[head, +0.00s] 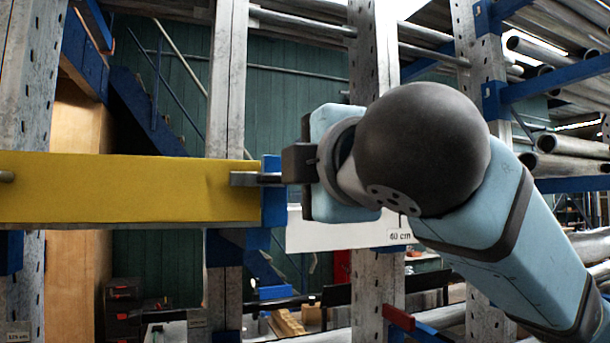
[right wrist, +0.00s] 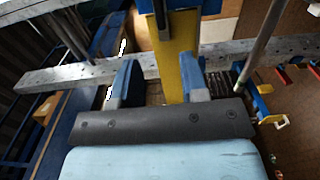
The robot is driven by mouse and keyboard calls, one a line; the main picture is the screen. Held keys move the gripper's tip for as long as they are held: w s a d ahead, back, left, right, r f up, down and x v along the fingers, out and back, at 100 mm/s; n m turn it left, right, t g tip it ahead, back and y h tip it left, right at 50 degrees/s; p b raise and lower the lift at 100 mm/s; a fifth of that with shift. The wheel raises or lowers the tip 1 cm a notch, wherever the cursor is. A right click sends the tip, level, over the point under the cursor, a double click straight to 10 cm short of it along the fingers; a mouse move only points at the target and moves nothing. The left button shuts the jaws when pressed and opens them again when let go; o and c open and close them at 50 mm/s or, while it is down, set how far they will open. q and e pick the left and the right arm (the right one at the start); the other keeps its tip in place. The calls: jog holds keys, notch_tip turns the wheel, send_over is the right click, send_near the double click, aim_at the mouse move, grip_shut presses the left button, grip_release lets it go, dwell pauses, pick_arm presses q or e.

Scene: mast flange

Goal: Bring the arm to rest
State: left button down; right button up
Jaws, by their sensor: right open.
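My right arm comes in from the right in the head view, its dark round joint and light-blue links covering much of the right half. My right gripper (head: 257,179) points left, in front of the right end of a yellow beam (head: 120,188). In the right wrist view the two blue-grey fingers of my right gripper (right wrist: 159,82) stand wide apart. The yellow beam (right wrist: 181,65) reaches down between them, close to the right finger. I cannot tell whether they touch. My left gripper is not in view.
Metal rack uprights (head: 228,80) stand behind the beam, with blue braces and stacked pipes (head: 570,168) at the right. A white plate marked "40 cm" (head: 335,234) is partly hidden by my arm. In the right wrist view a perforated metal bar (right wrist: 65,75) crosses beyond the fingers.

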dwell(0.3)
jog(key=w+f+m+g+y, duration=0.2)
jog(key=w+f, duration=0.6)
jog(key=f, duration=0.3)
jog(key=w+d+f+m+g+p, duration=0.1)
jog(key=w+f+m, duration=0.15)
jog(key=f, duration=0.65)
jog(key=w+d+f+m+p, duration=0.1)
jog(key=d+f+m, duration=0.15)
jog(key=f, duration=0.75)
jog(key=w+d+f+m+g+p, duration=0.1)
jog(key=w+f+m, duration=0.15)
jog(key=f, duration=0.65)
jog(key=s+d+f+m+h, duration=0.1)
jog(key=s+f+m, duration=0.1)
jog(key=f, duration=0.5)
jog(key=s+d+f+m, duration=0.2)
jog(key=s+f, duration=0.1)
jog(key=f, duration=0.4)
jog(key=s+d+f+m+g+h, duration=0.1)
jog(key=s+d+f, duration=0.3)
jog(key=s+f, duration=0.7)
jog(key=s+d+f+m+g+h+p, duration=0.1)
jog(key=s+d+f+m, duration=0.3)
jog(key=s+f, duration=0.8)
jog(key=shift+s+d+h, duration=0.4)
jog(key=shift+h, duration=0.3)
jog(key=shift+f, duration=0.1)
